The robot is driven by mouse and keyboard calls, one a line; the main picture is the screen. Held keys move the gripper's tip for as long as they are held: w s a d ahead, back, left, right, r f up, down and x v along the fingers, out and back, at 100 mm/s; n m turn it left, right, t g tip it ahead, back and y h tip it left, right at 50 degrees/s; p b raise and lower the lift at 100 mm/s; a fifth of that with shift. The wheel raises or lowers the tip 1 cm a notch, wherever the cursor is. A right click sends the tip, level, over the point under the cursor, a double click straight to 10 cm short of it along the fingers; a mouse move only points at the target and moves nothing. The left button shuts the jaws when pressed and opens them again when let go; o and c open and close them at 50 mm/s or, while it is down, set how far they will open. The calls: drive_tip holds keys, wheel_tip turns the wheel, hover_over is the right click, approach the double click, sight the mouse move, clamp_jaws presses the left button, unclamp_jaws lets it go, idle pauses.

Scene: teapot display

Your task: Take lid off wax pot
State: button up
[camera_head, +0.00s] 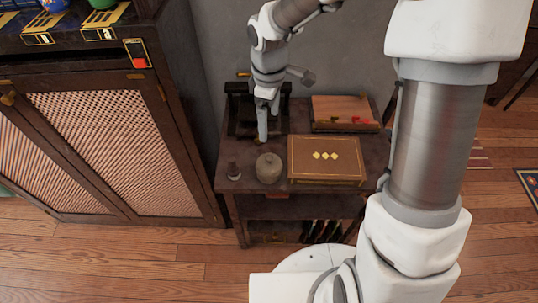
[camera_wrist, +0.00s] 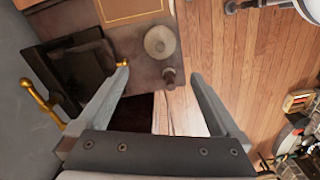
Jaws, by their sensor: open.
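The wax pot (camera_head: 268,172) is a small round grey-beige pot on the front part of a dark side table (camera_head: 228,186). Its lid (camera_head: 268,160) appears to be on, with a small knob at the centre. In the wrist view the pot (camera_wrist: 160,42) shows from above, beyond the fingertips and between their lines. My gripper (camera_head: 263,138) is above the table, behind and slightly left of the pot. In the wrist view my gripper (camera_wrist: 159,73) has its fingers wide apart with nothing between them. I see no contact with the pot.
A small dark stamp-like object (camera_head: 233,171) stands left of the pot. A brown case with gold diamonds (camera_head: 305,165) lies close on its right. A wooden box (camera_head: 345,108) and a dark press-like device (camera_head: 242,112) are at the back. A cabinet (camera_head: 100,140) stands left.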

drive_tip(key=b, duration=0.1)
hover_over(269, 157)
wheel_tip(269, 157, down, 10)
drive_tip(key=shift+s+f, duration=0.15)
drive_tip(key=shift+f, duration=0.05)
drive_tip(key=shift+f+b, duration=0.45)
drive_tip(key=shift+f, duration=2.7)
drive_tip(key=c, duration=1)
drive_tip(key=shift+r, duration=0.15)
